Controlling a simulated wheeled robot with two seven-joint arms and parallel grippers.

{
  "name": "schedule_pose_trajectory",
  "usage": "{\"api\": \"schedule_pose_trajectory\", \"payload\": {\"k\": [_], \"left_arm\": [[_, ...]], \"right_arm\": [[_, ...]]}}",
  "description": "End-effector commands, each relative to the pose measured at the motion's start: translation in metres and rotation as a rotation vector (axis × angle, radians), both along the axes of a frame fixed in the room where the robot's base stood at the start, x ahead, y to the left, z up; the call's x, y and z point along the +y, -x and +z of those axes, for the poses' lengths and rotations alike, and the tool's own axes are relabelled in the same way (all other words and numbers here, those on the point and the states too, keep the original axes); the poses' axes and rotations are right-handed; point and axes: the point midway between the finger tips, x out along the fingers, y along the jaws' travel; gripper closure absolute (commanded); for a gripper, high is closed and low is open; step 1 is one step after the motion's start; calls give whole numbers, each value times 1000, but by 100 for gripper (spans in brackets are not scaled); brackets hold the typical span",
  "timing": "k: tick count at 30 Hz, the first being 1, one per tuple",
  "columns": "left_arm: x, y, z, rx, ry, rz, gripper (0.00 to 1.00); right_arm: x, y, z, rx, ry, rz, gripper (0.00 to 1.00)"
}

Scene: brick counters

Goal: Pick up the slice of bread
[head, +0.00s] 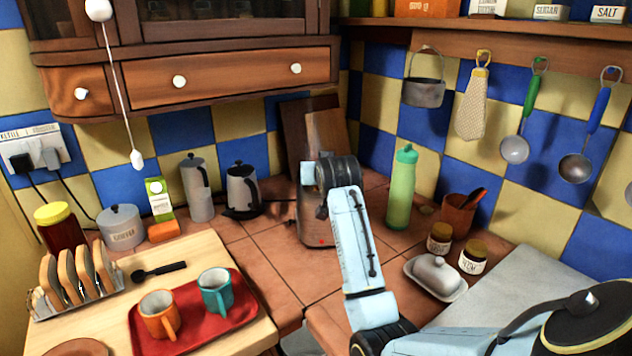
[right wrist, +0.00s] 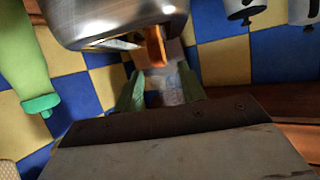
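A brown slice of bread (right wrist: 155,46) sticks out of the slot of a metal toaster (right wrist: 118,20) in the right wrist view, which is upside down. The toaster also shows in the head view (head: 316,228), on the tiled counter in the back corner. My right gripper (right wrist: 158,76) is open, its two greenish fingers apart and empty, just above the slice and roughly in line with it. In the head view my right gripper (head: 312,182) is over the toaster and the slice cannot be made out. My left gripper is in neither view.
A toast rack (head: 110,290) with several bread slices and a red tray (head: 190,335) with two mugs are at the left. A green bottle (head: 401,190) stands right of the toaster. A kettle (head: 242,190) and moka pot (head: 196,185) stand left of it.

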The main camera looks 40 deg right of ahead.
Motion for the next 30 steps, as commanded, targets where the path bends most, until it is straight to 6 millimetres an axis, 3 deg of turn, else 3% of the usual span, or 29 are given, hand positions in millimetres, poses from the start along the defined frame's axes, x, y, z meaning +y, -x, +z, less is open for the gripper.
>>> {"api": "schedule_pose_trajectory", "payload": {"k": [21, 30], "left_arm": [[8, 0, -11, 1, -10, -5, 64], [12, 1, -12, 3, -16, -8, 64]], "right_arm": [[-35, -52, -25, 0, 0, -1, 60], [-40, -59, -28, -1, 0, 0, 60]]}}
